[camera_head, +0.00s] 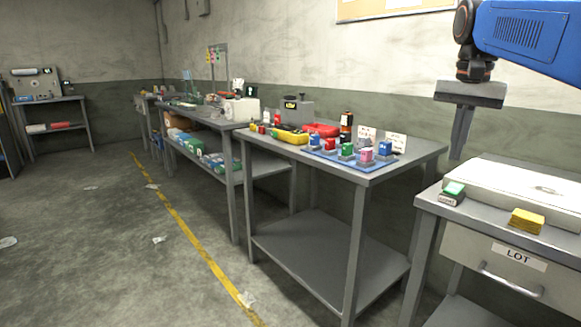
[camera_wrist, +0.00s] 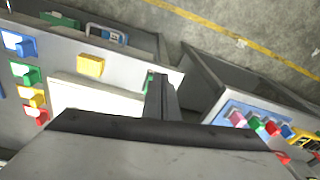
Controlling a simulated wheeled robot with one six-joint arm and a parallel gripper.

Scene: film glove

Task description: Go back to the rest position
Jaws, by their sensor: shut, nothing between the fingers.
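My gripper (camera_head: 461,131) hangs at the upper right in the head view, below the blue arm link. Its fingers point down and are together, with nothing between them. It is in the air beside the wall, above the gap between the middle table (camera_head: 400,150) and the drawer table (camera_head: 430,198). In the wrist view my gripper (camera_wrist: 161,84) shows its closed fingers in front of the white case (camera_wrist: 95,100). No object is held.
The middle table carries small coloured blocks on a blue mat (camera_head: 372,164), a yellow tray (camera_head: 291,137) and a red tray (camera_head: 322,130). The drawer table holds a yellow block (camera_head: 527,221) and a green-topped block (camera_head: 453,189). Open floor lies to the left, with a yellow line (camera_head: 190,230).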

